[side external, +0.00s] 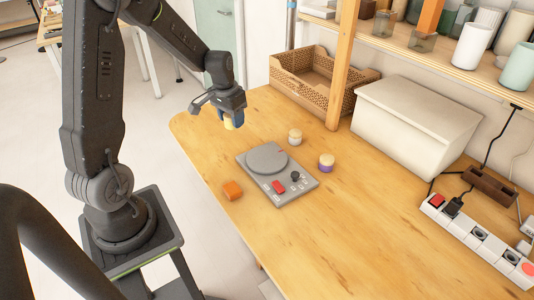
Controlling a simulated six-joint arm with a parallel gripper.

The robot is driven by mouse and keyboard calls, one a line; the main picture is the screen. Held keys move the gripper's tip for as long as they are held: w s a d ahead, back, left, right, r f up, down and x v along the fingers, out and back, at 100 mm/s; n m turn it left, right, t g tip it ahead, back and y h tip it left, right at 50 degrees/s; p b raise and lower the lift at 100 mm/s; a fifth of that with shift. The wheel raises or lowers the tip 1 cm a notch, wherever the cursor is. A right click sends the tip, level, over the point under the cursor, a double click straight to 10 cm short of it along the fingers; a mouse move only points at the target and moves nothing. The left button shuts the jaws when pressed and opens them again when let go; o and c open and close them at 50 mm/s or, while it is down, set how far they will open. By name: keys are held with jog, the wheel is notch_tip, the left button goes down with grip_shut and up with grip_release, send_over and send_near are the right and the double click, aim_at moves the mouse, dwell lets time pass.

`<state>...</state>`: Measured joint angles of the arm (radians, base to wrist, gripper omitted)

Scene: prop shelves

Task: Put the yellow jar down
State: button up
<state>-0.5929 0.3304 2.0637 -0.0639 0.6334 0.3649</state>
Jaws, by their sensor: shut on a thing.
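My gripper (228,112) is above the far left part of the wooden table, shut on a small jar (234,122).
A grey device with a round plate (266,159) lies on the wooden table (370,215).

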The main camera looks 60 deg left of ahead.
send_over(268, 157)
jog(key=f, duration=0.6)
jog(key=shift+s+f, duration=0.1)
jog(key=shift+s, duration=0.15)
jog(key=shift+f, duration=2)
jog(key=shift+f, duration=0.15)
jog(key=o, duration=1)
jog(key=shift+c, duration=0.2)
